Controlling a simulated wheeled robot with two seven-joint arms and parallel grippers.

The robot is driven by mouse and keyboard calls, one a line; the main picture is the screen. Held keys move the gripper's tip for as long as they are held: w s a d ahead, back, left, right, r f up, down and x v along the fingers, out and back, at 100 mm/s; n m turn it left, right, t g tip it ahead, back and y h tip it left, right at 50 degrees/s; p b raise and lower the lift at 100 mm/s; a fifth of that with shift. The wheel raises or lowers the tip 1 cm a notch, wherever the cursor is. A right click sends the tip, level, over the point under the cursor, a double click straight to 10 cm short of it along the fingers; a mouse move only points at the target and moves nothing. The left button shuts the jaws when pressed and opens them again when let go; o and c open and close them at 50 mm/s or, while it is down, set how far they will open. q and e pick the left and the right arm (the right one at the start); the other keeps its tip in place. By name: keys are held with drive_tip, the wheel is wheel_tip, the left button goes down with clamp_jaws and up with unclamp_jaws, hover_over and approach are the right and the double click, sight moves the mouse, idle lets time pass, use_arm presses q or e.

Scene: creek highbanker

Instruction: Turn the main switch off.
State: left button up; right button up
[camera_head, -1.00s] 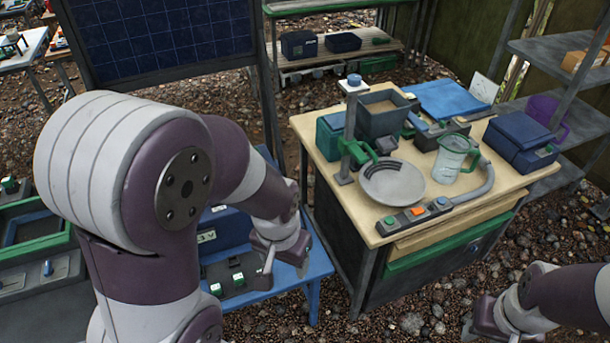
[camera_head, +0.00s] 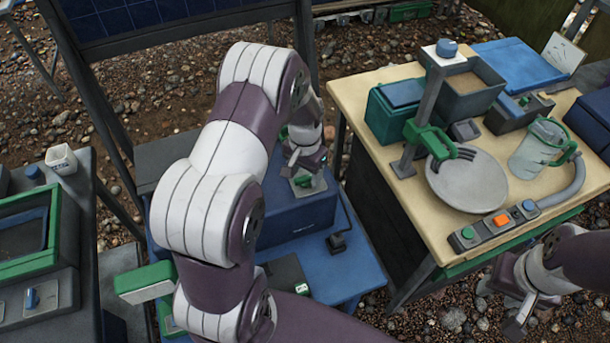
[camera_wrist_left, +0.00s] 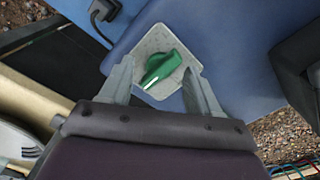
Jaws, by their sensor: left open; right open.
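The main switch looks like a green rotary knob (camera_wrist_left: 163,67) with a white pointer line, on a pale square plate (camera_wrist_left: 146,44) on top of a blue box (camera_head: 300,222). In the left wrist view the pointer aims toward the lower left. My left gripper (camera_wrist_left: 160,88) is open, with one finger at each side of the plate's near part and the knob a little beyond the tips. Contact with the knob cannot be told. In the head view my left gripper (camera_head: 308,165) is over the box and partly hides the switch.
The box stands on a blue bench (camera_head: 352,262) with a black plug and cable (camera_head: 338,242). The wooden table (camera_head: 385,165) at right holds a grey pan (camera_head: 468,182) and a button strip (camera_head: 500,221). A solar panel (camera_head: 150,14) stands behind.

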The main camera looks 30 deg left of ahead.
use_arm(q)
drive_tip(key=shift+f, duration=0.6)
drive_tip(key=c, duration=1.1)
drive_tip(key=shift+o, duration=0.2)
drive_tip(key=shift+r+n, duration=0.1)
drive_tip(key=shift+n, duration=0.2)
drive_tip(key=n+p, duration=0.2)
drive_tip(key=shift+r+n, duration=0.1)
drive_tip(key=shift+n, duration=0.2)
drive_tip(key=n+p, duration=0.2)
drive_tip(key=n, duration=0.3)
drive_tip(key=shift+n, duration=0.3)
drive_tip(key=n+p, duration=0.1)
drive_tip(key=n, duration=0.3)
drive_tip(key=shift+w, duration=0.1)
drive_tip(key=n+p, duration=0.1)
drive_tip(key=n, duration=0.4)
drive_tip(key=shift+n, duration=0.3)
